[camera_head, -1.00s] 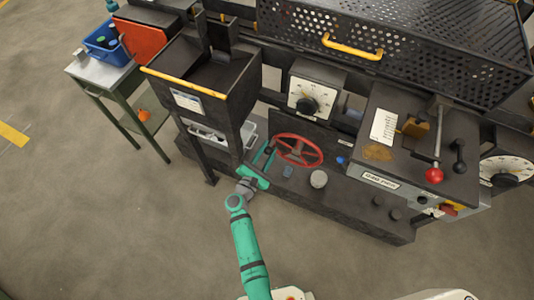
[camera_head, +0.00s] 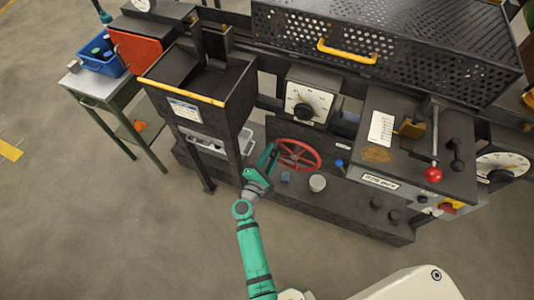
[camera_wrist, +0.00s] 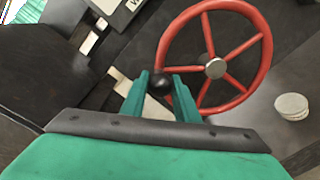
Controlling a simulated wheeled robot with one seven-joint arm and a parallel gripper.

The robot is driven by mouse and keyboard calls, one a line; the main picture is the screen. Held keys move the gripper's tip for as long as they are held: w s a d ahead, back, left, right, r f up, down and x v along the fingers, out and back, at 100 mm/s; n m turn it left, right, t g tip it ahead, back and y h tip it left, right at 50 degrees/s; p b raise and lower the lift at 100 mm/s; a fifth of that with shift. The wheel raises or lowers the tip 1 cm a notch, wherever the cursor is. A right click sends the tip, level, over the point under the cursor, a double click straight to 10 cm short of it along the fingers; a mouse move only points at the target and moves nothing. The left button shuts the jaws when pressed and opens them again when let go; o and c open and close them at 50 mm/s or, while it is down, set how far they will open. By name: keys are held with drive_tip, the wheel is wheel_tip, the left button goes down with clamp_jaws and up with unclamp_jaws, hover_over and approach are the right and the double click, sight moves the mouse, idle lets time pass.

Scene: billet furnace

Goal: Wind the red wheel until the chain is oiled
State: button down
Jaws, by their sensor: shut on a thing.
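The red wheel (camera_head: 299,155) is a spoked handwheel low on the dark machine front. In the wrist view the red wheel (camera_wrist: 215,68) shows its rim, spokes and grey hub. A round black knob (camera_wrist: 160,82) sits at the left edge of its rim. My green gripper (camera_head: 268,160) reaches the wheel's left side. In the wrist view the gripper (camera_wrist: 162,80) has its two fingers on either side of the black knob, shut on it. The part of the knob behind the fingers is hidden. No chain can be made out for certain.
A black hopper (camera_head: 205,90) with a yellow edge stands left of the wheel. A round grey cap (camera_head: 317,183) sits close right of it. Open floor lies in front.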

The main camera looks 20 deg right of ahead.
drive_tip(key=shift+d+r, duration=0.15)
drive_tip(key=shift+r, duration=0.05)
drive_tip(key=c, duration=1.4)
unclamp_jaws()
drive_tip(key=shift+f, duration=0.1)
drive_tip(key=shift+s+a, duration=0.35)
drive_tip(key=shift+a, duration=0.1)
drive_tip(key=v, duration=0.9)
drive_tip(key=shift+s+a, duration=0.25)
